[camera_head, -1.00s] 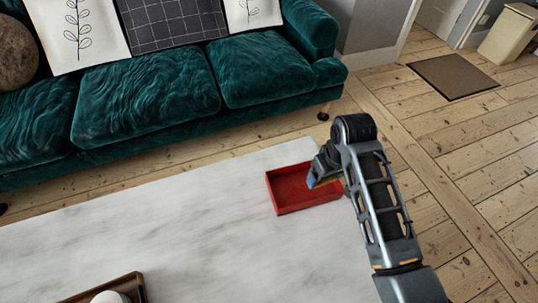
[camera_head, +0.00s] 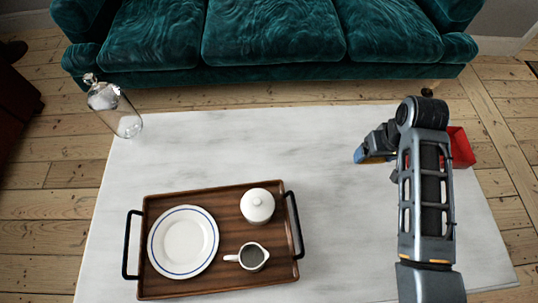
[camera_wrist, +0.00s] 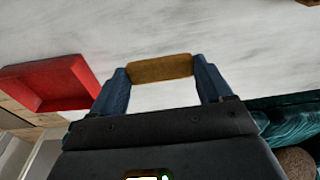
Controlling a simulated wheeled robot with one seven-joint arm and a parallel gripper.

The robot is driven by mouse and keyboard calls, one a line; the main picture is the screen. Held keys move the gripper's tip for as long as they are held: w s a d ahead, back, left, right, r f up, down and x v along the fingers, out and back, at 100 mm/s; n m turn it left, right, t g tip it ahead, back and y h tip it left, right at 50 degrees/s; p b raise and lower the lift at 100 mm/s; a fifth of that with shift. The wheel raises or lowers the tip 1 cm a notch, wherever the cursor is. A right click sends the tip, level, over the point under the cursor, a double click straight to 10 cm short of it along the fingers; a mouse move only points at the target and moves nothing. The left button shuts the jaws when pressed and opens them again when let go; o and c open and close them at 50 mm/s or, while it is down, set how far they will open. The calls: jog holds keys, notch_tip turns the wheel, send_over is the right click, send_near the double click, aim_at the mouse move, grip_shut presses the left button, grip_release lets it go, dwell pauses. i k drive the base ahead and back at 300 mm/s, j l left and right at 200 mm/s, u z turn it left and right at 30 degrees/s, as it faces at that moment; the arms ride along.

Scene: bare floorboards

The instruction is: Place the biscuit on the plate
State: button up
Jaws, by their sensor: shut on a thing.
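The biscuit (camera_wrist: 160,68) is a brown bar held crosswise between the two blue fingertips of my gripper (camera_wrist: 162,78) in the wrist view. In the head view my gripper (camera_head: 375,150) is above the right part of the white table, left of the red tray, and the biscuit is hardly visible there. The plate (camera_head: 183,242) is white with a blue ring and looks empty. It lies in the left part of a wooden tray (camera_head: 215,288), well to the left of my gripper and nearer the front.
A white lidded pot (camera_head: 257,206) and a small jug (camera_head: 251,257) stand on the tray right of the plate. The tray has black handles. A glass jar (camera_head: 117,108) stands at the table's back left. The red tray (camera_head: 462,148) is at the right. The table middle is clear.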

aim_at(184, 240)
jog(key=j, duration=1.1)
jog(key=k+j, duration=0.15)
jog(key=j, duration=0.9)
